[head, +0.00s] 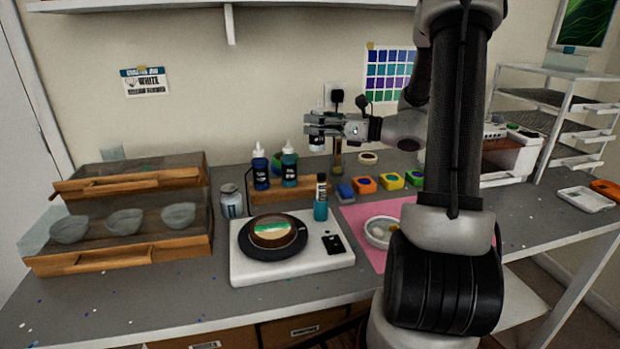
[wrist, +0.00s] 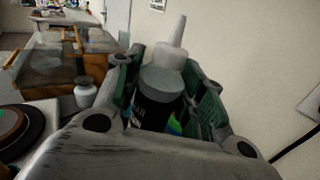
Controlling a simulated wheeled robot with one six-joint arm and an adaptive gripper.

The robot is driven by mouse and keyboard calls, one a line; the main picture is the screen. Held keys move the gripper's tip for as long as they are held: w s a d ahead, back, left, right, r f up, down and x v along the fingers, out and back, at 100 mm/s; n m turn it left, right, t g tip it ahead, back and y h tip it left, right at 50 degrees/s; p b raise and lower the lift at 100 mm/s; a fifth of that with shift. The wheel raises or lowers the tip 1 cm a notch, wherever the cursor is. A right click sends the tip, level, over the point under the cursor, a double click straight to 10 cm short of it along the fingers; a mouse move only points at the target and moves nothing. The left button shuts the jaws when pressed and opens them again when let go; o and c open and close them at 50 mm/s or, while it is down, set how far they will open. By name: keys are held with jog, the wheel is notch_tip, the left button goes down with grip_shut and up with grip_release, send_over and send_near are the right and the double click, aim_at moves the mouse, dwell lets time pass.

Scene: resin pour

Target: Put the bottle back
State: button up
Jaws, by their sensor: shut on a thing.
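My gripper (head: 322,125) is shut on a bottle, seen clearly in the wrist view (wrist: 158,90). This bottle has a white shoulder, a pale pointed nozzle and a dark label with some green. In the head view the fingers hide most of it; a pale part (head: 317,143) shows below them. It is held above the right part of a wooden rack (head: 303,190). Two dark bottles with white nozzles, a blue one (head: 261,171) and a teal-labelled one (head: 289,168), stand at the rack's left part. Whether the held bottle touches the rack cannot be told.
A jar (head: 231,204) is left of the rack. Colored blocks (head: 364,184) and a pink mat (head: 362,217) lie right. A wooden cabinet (head: 120,255) with bowls stands left.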

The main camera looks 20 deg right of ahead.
jog(key=shift+w+d, duration=0.15)
jog(key=shift+w, duration=0.35)
notch_tip(320, 180, down, 10)
jog(key=shift+f, duration=0.1)
jog(key=o, duration=0.8)
jog(key=shift+f, duration=0.1)
jog(key=shift+o, duration=0.2)
jog(key=shift+s, duration=0.1)
jog(key=v, duration=1.2)
jog(key=shift+r, duration=0.2)
